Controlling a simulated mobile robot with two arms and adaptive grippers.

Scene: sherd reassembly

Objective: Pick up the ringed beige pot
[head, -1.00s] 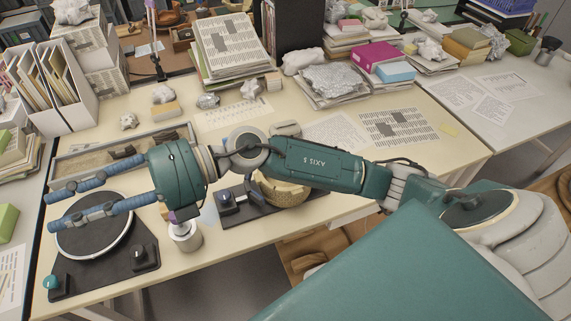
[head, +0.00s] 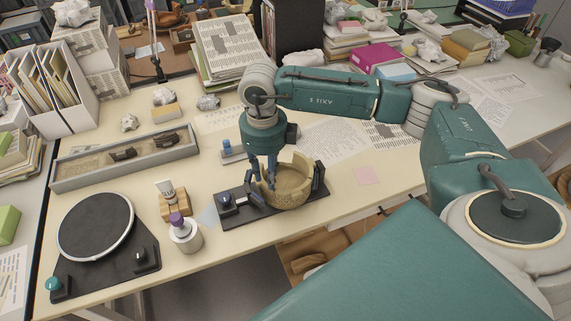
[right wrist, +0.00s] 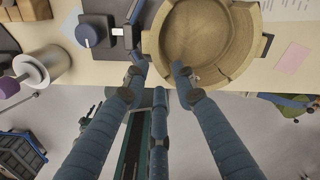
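The ringed beige pot (head: 287,190) is an open bowl with an uneven, broken-looking rim. It sits in a black holder (head: 252,213) with a blue knob and upright clamps at its sides. My right gripper (head: 263,184) points down at the pot's left rim. In the right wrist view its blue fingers (right wrist: 160,76) are spread apart at the near-left edge of the pot (right wrist: 208,38), with nothing clearly held between them. Whether a finger touches the wall is unclear. My left gripper is not in view.
A turntable (head: 95,226) stands at the left front. A white container with a purple top (head: 184,237) and a wooden block (head: 175,206) stand left of the holder. A long sherd tray (head: 77,173) lies behind. A pink note (head: 365,176) lies right, with clear table around it.

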